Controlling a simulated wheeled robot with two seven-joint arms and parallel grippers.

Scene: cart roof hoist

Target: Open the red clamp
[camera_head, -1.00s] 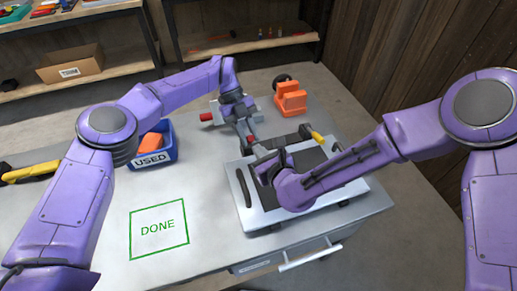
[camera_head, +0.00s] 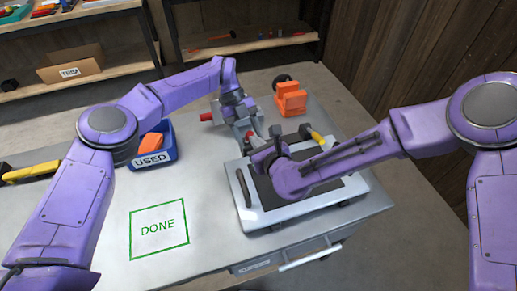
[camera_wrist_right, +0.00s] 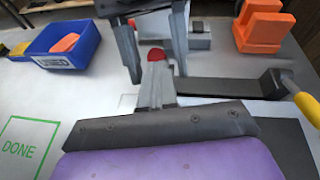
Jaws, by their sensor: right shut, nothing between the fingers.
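A red knob (camera_wrist_right: 155,54), apparently part of the red clamp, shows in the right wrist view just beyond the tips of my right gripper (camera_wrist_right: 158,85). My right gripper is shut and empty; it also shows in the head view (camera_head: 257,142), low over the back left of the grey tray. My left gripper (camera_head: 242,117) reaches in from behind, close to the right one. In the right wrist view its two fingers stand apart on either side of the red knob. A red handle (camera_head: 206,117) shows left of the left gripper. The clamp's body is mostly hidden.
The grey tray (camera_head: 245,206) with a dark top lies at the bench's right. A yellow-handled part (camera_head: 319,138) is on its far side; an orange block (camera_head: 290,99) stands behind. A blue USED bin (camera_head: 156,160) is left. The green DONE square (camera_head: 158,228) is bare.

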